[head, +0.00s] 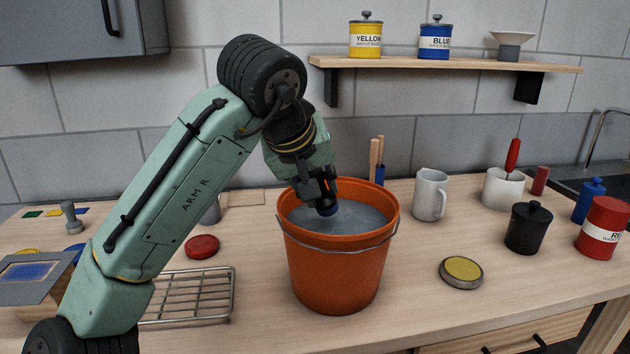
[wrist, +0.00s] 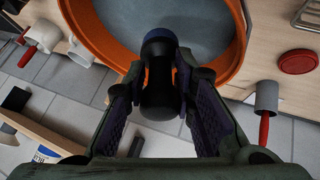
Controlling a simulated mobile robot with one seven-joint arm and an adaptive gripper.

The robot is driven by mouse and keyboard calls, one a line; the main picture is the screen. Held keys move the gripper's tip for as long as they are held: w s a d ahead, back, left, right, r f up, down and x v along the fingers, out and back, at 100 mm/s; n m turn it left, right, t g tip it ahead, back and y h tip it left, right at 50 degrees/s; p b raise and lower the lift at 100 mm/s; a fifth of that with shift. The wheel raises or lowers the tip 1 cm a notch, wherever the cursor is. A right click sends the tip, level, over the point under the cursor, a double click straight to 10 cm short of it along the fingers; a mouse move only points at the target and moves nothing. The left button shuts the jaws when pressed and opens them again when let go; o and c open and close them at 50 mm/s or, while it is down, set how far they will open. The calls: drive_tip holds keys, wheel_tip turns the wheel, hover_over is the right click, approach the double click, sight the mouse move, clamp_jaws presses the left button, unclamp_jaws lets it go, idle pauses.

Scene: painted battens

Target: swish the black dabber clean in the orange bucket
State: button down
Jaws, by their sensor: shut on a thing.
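The orange bucket (head: 338,268) stands upright on the wooden counter, its wire handle down against its side. Grey-blue liquid (head: 352,217) fills it to a little below the rim. My gripper (head: 322,184) is over the bucket's mouth, pointing down, and is shut on the black dabber (head: 327,204). In the wrist view the dabber (wrist: 160,88) sits between both fingers, with its dark blue end (wrist: 160,38) toward the liquid. That end is inside the rim outline; I cannot tell whether it touches the liquid.
A white mug (head: 430,195), a black lidded pot (head: 528,228) and a yellow-topped tin (head: 461,272) stand right of the bucket. A wire rack (head: 190,297) and a red lid (head: 202,246) lie to its left. Wooden handles (head: 376,160) rise behind it.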

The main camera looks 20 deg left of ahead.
sight(327, 208)
drive_tip(key=shift+w+d+f+b, duration=0.2)
drive_tip(key=shift+w+f+b, duration=0.3)
drive_tip(key=shift+f, duration=0.55)
drive_tip(key=shift+w+d+f+b, duration=0.25)
drive_tip(key=shift+f+b, duration=0.45)
drive_tip(key=shift+f, duration=0.35)
drive_tip(key=shift+w+d+f+b, duration=0.15)
drive_tip(key=shift+w+f+b, duration=0.4)
drive_tip(key=shift+f, duration=0.5)
